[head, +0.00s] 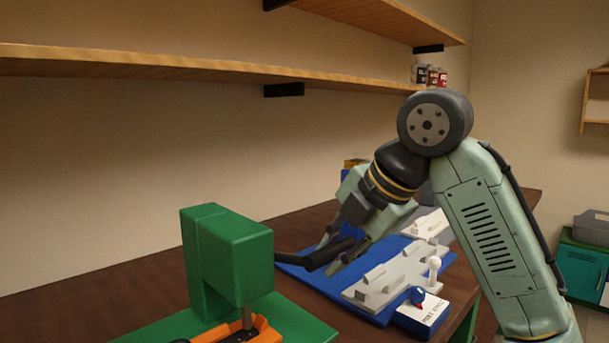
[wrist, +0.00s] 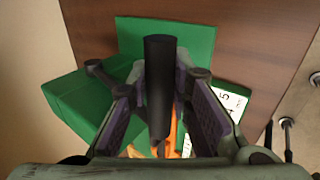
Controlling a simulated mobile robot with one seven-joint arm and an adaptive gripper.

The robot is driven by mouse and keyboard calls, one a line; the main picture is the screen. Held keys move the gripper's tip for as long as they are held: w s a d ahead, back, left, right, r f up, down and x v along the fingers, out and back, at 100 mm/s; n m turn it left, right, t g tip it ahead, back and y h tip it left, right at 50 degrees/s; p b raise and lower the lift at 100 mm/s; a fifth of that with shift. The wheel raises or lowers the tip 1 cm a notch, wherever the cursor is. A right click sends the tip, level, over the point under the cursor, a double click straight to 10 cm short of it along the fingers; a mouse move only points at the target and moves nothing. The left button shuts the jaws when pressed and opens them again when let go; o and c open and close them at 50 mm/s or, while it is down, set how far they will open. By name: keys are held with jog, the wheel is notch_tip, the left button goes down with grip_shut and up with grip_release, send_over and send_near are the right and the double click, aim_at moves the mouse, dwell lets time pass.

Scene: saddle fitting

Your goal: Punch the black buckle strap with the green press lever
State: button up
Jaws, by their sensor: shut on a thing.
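The green press (head: 227,255) stands at the lower left of the head view; its green body (wrist: 85,105) shows beside my fingers in the wrist view. Its dark lever handle (head: 315,258) sticks out from the press to the right. My gripper (head: 350,247) is shut on this handle, which runs between the fingers in the wrist view (wrist: 160,80). Below the press head, a metal punch stem (head: 247,318) comes down over an orange holder (head: 262,328). A dark piece, seemingly the black buckle strap (head: 240,335), lies in the holder, mostly cut off by the frame edge.
A blue mat (head: 300,262) lies right of the press with grey fixtures (head: 385,283) on it. A white box with a red and blue knob (head: 420,312) stands near the table's front edge. A wooden shelf (head: 170,65) runs along the wall above. Bare table (head: 120,285) lies behind the press.

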jog(key=shift+s+d+f+b, duration=0.15)
jog(key=shift+f+b, duration=0.4)
jog(key=shift+f, duration=0.85)
jog(key=shift+s+d+f+b, duration=0.15)
jog(key=shift+f+b, duration=0.4)
jog(key=shift+f, duration=0.8)
jog(key=shift+o, duration=0.7)
jog(key=shift+f, duration=0.3)
jog(key=shift+w+r+p, duration=0.15)
jog(key=shift+r+p, duration=0.55)
jog(key=shift+p, duration=0.05)
jog(key=shift+c, duration=0.7)
jog(key=shift+r+p, duration=0.9)
jog(key=shift+p, duration=0.15)
jog(key=shift+r, duration=0.15)
